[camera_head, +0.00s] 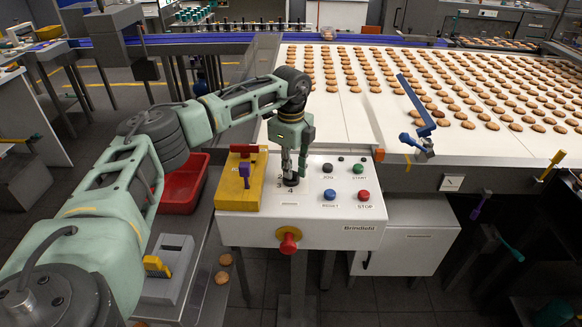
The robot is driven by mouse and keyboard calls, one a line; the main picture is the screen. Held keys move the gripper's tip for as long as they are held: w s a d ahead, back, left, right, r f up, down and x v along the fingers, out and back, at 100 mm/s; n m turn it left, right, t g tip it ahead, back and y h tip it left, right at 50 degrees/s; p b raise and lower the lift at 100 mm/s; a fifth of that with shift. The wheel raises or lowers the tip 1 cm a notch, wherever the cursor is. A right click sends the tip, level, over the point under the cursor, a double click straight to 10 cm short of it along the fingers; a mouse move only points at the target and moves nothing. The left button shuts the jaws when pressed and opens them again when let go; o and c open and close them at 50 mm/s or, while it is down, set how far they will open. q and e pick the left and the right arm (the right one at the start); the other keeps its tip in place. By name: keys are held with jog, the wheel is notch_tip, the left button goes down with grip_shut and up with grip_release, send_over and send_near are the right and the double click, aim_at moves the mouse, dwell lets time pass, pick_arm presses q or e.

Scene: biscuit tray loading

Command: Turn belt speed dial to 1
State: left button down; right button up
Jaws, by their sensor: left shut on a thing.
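The belt speed dial (292,182) is a dark round knob on the white control box (300,227). My left gripper (292,173) points down from above and is shut on the dial. The fingers hide the dial's top and most of its scale, so I cannot tell its setting. My right gripper is not in view.
Right of the dial are a black knob (329,168), a green button (358,168), a blue button (330,194) and a red button (363,195). A red knob (289,240) juts from the box front. The biscuit belt (340,125) lies behind.

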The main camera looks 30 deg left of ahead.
pick_arm(q)
jog(key=shift+r, duration=0.1)
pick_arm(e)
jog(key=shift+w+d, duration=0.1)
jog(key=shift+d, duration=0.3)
pick_arm(q)
jog(key=shift+m, duration=0.3)
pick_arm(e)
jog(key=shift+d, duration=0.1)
pick_arm(q)
jog(key=shift+m, duration=0.6)
jog(key=m, duration=1)
jog(key=shift+w+r, duration=0.1)
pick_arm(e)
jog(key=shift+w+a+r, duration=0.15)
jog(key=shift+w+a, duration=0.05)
pick_arm(q)
jog(key=c, duration=1.8)
grip_release()
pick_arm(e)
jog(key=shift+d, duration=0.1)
